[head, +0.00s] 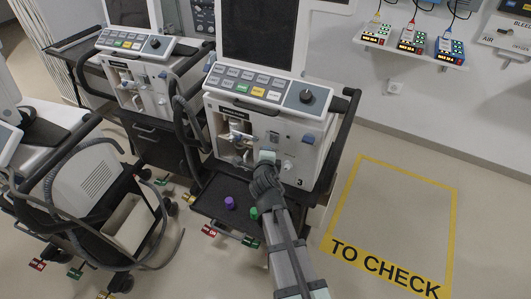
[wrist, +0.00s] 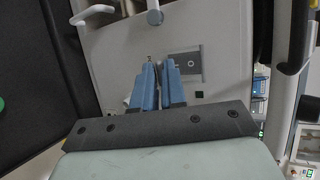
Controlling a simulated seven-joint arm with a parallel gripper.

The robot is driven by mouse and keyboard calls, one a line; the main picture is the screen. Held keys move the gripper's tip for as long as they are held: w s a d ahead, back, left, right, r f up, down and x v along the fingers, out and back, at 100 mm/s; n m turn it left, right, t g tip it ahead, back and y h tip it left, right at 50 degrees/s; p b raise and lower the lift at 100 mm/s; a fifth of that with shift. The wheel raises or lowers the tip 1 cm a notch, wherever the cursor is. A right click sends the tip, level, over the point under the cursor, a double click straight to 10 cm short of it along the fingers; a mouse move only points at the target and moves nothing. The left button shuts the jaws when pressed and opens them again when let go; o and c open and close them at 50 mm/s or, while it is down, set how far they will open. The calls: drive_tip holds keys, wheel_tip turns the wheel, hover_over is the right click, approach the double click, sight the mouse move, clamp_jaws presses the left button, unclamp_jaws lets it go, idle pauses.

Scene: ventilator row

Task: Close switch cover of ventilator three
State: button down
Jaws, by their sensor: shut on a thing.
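Ventilator three (head: 268,120), marked with a 3 low on its front, stands in the middle of the head view. My gripper (head: 268,156) is at its lower front panel, and the arm hides part of that panel. In the wrist view the blue fingers of my gripper (wrist: 160,64) are nearly together, with a narrow gap. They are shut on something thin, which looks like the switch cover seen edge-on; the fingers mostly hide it. A grey switch plate (wrist: 190,66) with a round part lies on the white panel just right of the fingertips.
A purple cap (head: 230,203) and a green cap (head: 254,213) are on the black tray (head: 212,188) below. Another ventilator (head: 132,80) with hoses stands to the left. A yellow floor outline (head: 445,235) marked TO CHECK encloses clear floor at right.

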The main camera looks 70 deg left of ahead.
drive_tip(key=shift+a+f+y, duration=0.1)
drive_tip(key=shift+y, duration=0.2)
idle(0.4)
drive_tip(key=c, duration=1.5)
unclamp_jaws()
drive_tip(key=shift+o, duration=0.2)
drive_tip(key=v, duration=1.3)
drive_tip(key=shift+s+d, duration=0.2)
drive_tip(key=shift+d, duration=0.15)
drive_tip(key=shift+o, duration=0.3)
